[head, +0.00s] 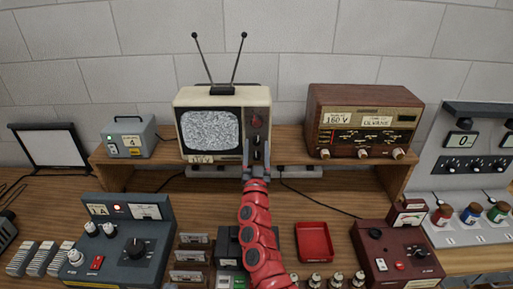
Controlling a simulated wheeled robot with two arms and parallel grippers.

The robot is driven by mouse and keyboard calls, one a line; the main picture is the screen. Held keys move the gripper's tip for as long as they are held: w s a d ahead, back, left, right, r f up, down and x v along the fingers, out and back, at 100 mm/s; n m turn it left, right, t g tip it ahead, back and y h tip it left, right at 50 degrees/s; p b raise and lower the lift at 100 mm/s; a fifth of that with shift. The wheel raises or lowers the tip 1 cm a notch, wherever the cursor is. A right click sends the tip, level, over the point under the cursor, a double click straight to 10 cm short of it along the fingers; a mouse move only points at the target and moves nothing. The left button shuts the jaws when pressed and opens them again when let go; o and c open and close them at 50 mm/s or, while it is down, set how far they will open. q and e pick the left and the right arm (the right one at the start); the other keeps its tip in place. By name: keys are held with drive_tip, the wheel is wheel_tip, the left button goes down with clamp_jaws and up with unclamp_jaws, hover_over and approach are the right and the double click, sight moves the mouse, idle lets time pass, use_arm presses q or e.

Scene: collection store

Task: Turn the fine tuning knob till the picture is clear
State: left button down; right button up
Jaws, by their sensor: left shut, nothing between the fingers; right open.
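The old cream television (176,117) stands on the wooden shelf. Its screen (210,131) shows grey static with no clear picture. A round dark red knob (256,121) is at the upper part of its right-hand control panel. My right gripper (257,157), on the red arm rising from the bottom, is in front of the lower part of this panel. Its fingers are apart, below the dark red knob. They hide part of the lower controls, and I cannot tell whether they touch the fine tuning knob. My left gripper is out of view.
A wooden radio (364,108) stands right of the television, a small grey box (130,138) left. In front are a dark control unit (125,240), a red tray (314,242) and a maroon unit (398,253). The antenna rises above the television.

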clamp_jaws()
idle(0.3)
drive_tip(key=shift+a+r+m+g+h, duration=0.15)
drive_tip(key=shift+m+h, duration=0.6)
drive_tip(key=shift+m, duration=0.7)
drive_tip(key=shift+f+m+g+h, duration=0.15)
drive_tip(key=shift+m+h, duration=0.6)
drive_tip(key=shift+m, duration=0.7)
drive_tip(key=shift+r, duration=0.1)
unclamp_jaws()
